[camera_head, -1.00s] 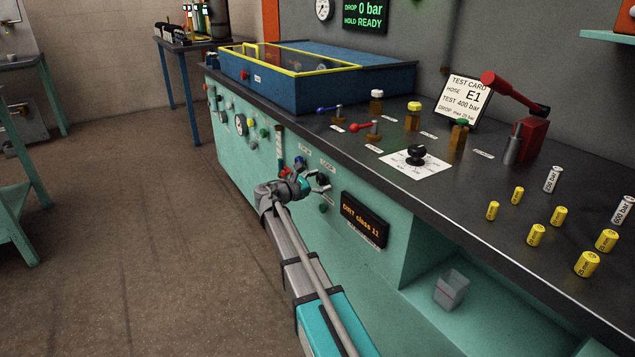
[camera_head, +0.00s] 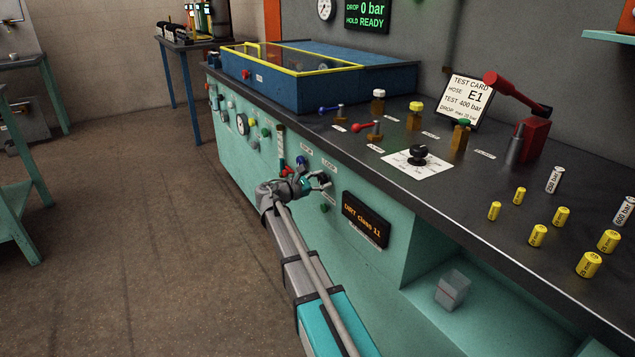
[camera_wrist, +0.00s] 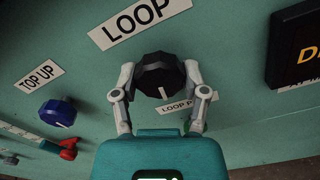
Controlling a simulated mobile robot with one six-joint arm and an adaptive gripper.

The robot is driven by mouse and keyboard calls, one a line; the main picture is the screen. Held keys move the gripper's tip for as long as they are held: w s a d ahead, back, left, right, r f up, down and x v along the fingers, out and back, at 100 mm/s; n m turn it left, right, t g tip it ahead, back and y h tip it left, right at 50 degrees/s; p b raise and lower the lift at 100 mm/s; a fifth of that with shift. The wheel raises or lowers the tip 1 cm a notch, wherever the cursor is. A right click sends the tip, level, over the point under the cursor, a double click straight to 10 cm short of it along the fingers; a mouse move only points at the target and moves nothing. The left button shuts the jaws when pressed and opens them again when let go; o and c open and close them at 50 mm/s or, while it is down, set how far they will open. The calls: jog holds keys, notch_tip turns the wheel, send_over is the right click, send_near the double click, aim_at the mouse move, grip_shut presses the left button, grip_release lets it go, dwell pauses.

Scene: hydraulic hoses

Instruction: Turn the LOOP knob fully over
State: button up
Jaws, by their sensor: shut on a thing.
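The LOOP knob (camera_wrist: 158,76) is a black, many-sided knob on the green panel front, just below the white LOOP label (camera_wrist: 140,20) in the wrist view. A short white mark on its face points down, slightly right. My gripper (camera_wrist: 160,73) has one finger on each side of the knob and is shut on it. In the head view my gripper (camera_head: 319,183) is at the panel front, below the bench edge, and the dark knob (camera_head: 323,178) shows partly between its fingers.
A blue knob (camera_wrist: 57,112) under a TOP UP label (camera_wrist: 39,79) and a red part (camera_wrist: 68,149) sit left of my gripper. A dark display (camera_head: 365,219) is fixed at the right. The bench top above carries levers, a dial and yellow cylinders.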

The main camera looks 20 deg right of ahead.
jog(key=m, duration=0.4)
jog(key=shift+s+d, duration=0.2)
jog(key=m, duration=0.8)
jog(key=shift+m, duration=2.3)
jog(key=shift+a, duration=0.1)
jog(key=o, duration=1.1)
jog(key=shift+w+r, duration=0.1)
jog(key=shift+o, duration=0.2)
